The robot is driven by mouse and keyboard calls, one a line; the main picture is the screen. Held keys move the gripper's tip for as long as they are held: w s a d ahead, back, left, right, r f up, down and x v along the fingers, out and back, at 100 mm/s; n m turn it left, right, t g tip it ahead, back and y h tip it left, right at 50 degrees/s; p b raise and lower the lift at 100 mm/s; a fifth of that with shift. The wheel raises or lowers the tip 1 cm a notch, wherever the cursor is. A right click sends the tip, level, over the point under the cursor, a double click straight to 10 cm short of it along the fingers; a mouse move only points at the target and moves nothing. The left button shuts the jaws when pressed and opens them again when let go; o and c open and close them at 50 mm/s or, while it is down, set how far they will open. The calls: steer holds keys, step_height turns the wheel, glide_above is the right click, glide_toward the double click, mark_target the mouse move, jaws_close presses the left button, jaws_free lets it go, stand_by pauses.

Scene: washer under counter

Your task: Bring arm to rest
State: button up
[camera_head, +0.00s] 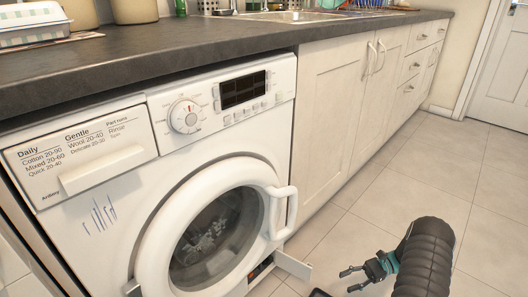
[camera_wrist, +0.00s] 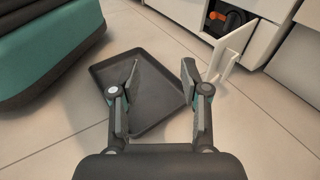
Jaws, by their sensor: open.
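My gripper (camera_head: 347,280) is at the lower right of the head view, low over the tiled floor in front of the washing machine. In the wrist view my gripper (camera_wrist: 161,64) has its two fingers spread apart with nothing between them. The dark arm link behind it, at the head view's lower right, is mine. In the wrist view, a dark shallow tray (camera_wrist: 120,72) lies on the floor below the fingers, and the fingers partly cover it. In the head view only a corner of the tray (camera_head: 320,293) shows at the bottom edge.
The white washing machine (camera_head: 110,215) has its round door (camera_head: 150,250) shut. A small flap (camera_head: 293,265) at its base stands open; in the wrist view the flap (camera_wrist: 228,50) exposes an orange and dark part (camera_wrist: 237,17). White cabinets (camera_head: 335,100) stand right of it. Floor farther right is clear.

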steer(key=s+a+r+n+h+p, duration=0.15)
steer(key=a+r+n+h, duration=0.3)
steer(key=r, duration=1.25)
steer(key=a+r+n+h+p, duration=0.3)
steer(key=r+h, duration=0.2)
steer(key=r, duration=1.2)
steer(key=s+a+r+n+t+h+p, duration=0.2)
steer(key=s+r+t, duration=0.3)
steer(key=s+r, duration=0.4)
steer(key=s+a+r+n+t+h+p, duration=0.3)
steer(key=s+a+r+n+t+h, duration=0.1)
steer(key=s+r, duration=0.6)
steer(key=shift+s+a+r+n+t, duration=0.2)
steer(key=shift+s+n+t, duration=0.35)
steer(key=shift+s, duration=0.35)
steer(key=shift+h, duration=0.25)
